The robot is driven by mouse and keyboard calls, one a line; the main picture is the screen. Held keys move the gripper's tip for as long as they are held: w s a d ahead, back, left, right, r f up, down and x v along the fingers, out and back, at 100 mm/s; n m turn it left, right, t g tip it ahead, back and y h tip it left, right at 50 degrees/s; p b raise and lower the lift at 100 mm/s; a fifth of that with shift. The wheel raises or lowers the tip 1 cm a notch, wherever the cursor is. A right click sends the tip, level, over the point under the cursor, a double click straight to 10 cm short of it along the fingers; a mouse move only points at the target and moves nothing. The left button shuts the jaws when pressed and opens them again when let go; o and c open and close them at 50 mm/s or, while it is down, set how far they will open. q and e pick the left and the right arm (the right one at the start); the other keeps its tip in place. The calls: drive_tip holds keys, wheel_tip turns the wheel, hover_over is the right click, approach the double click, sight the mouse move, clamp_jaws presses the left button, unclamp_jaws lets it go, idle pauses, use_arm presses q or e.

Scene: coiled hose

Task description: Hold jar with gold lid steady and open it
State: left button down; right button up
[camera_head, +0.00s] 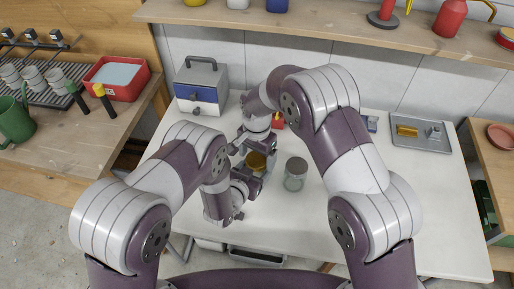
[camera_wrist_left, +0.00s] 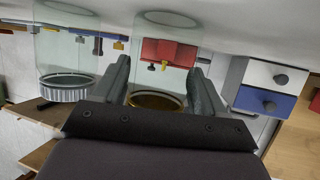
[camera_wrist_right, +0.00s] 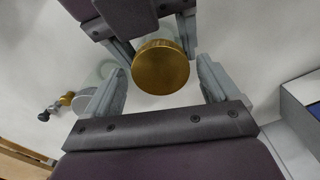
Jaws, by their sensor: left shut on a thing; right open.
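The jar with the gold lid (camera_head: 256,160) stands on the white table between my two grippers. Its clear glass body (camera_wrist_left: 165,45) shows between the fingers of my left gripper (camera_wrist_left: 161,72), which is shut on the jar. Its gold lid also shows in the right wrist view (camera_wrist_right: 160,70). My right gripper (camera_wrist_right: 158,82) is open, with one finger on each side of the lid and gaps to both. My left gripper's fingers also show beside the jar in the right wrist view. In the head view my arms partly hide the jar.
A second glass jar with a silver-grey lid (camera_head: 296,166) stands just right of the gold-lidded jar. A small drawer cabinet (camera_head: 200,88) stands at the back left of the table. A grey tray (camera_head: 421,143) lies at the right. The table's front right is clear.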

drive_tip(key=c, duration=1.1)
drive_tip(key=n, duration=0.4)
drive_tip(key=shift+n, duration=0.4)
drive_tip(key=n, duration=0.5)
drive_tip(key=shift+n, duration=0.3)
drive_tip(key=o, duration=1.2)
drive_tip(key=shift+c, duration=0.2)
drive_tip(key=shift+r, duration=0.15)
